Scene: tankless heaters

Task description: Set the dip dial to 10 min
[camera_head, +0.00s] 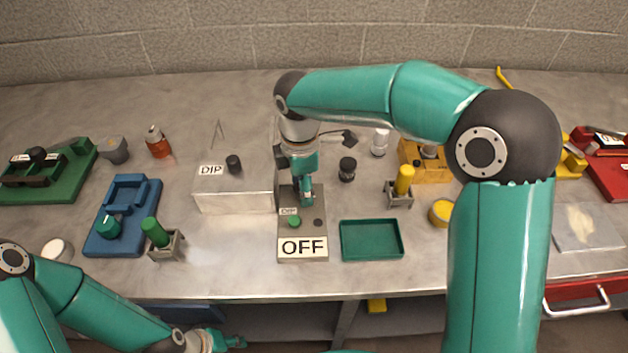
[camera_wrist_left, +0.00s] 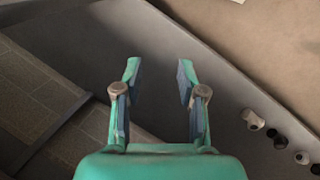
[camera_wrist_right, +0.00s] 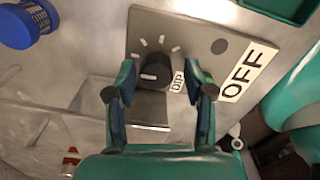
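The dip dial (camera_wrist_right: 154,74) is a dark round knob on a grey panel (camera_wrist_right: 150,22), with light tick marks around it, a DIP label (camera_wrist_right: 178,82) and an OFF sign (camera_wrist_right: 243,72) in the right wrist view. In the head view the panel (camera_head: 306,230) stands mid-table, and my gripper hides the dial. My right gripper (camera_head: 306,194) is over the panel, pointing down. In the right wrist view it is open (camera_wrist_right: 160,70), its fingers on either side of the dial; contact cannot be told. My left gripper (camera_wrist_left: 159,72) is open and empty, low before the table (camera_head: 232,342).
A silver DIP box (camera_head: 235,201) stands just left of the panel. A green tray (camera_head: 371,240) lies to its right. A green button (camera_head: 294,221) and a dark button (camera_head: 318,222) sit on the panel. Yellow-topped (camera_head: 403,180) and green-topped (camera_head: 154,232) holders stand farther out.

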